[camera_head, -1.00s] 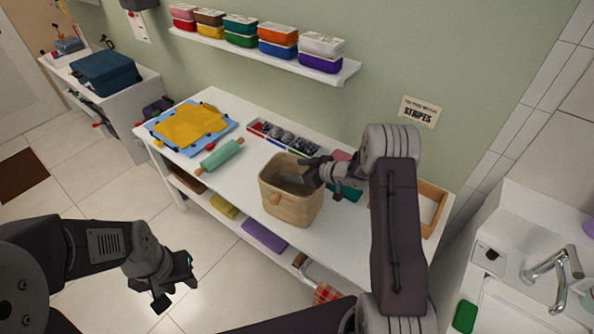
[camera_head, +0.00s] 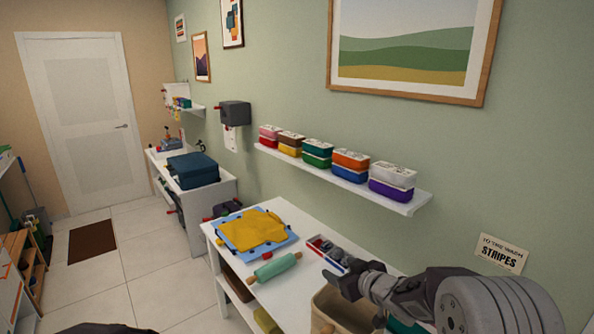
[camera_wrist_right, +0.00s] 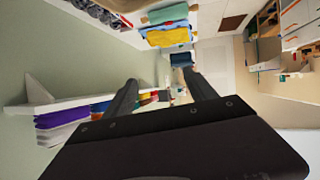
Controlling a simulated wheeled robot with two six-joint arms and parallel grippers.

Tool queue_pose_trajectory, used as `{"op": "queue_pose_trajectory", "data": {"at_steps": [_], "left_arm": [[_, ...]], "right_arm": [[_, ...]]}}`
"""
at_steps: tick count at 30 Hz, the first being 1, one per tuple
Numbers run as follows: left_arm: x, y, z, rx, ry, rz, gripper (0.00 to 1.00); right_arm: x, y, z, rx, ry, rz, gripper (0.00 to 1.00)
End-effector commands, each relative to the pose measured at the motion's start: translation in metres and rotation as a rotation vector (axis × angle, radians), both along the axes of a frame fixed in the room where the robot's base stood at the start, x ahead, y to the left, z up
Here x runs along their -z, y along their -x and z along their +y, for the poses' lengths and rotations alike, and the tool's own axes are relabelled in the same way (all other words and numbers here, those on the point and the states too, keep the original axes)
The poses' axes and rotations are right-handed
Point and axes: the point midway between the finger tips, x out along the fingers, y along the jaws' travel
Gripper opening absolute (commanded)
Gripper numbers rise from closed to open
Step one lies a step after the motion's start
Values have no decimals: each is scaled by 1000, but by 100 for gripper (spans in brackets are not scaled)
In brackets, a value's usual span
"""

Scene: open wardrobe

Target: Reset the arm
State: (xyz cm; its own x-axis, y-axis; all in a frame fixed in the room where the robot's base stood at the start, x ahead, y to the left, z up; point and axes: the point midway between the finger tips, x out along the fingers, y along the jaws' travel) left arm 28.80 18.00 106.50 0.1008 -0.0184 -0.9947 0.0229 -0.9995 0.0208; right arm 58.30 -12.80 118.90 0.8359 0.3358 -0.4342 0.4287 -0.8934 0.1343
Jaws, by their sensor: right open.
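The basket is partly cut off by the bottom edge of the head view. My left gripper is not in view; only a dark part of my own body shows at the bottom left.
A wall shelf (camera_head: 400,203) with several coloured boxes hangs above.

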Motion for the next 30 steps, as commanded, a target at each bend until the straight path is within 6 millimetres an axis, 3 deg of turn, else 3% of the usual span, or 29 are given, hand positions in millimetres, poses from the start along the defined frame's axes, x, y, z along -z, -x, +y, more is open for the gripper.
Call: {"op": "queue_pose_trajectory", "data": {"at_steps": [1,6,9,13,15,18,30], "left_arm": [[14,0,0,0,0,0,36],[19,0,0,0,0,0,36],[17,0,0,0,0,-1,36],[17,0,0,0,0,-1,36],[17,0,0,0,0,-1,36],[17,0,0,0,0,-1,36],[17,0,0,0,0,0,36]], "right_arm": [[12,27,-9,104,14,68,65],[77,144,-48,394,41,466,65],[110,208,-55,477,42,695,65],[135,269,-52,516,46,927,65],[139,287,-49,513,51,1003,65],[140,297,-48,489,77,1042,65],[140,295,-49,487,79,1035,65]]}}
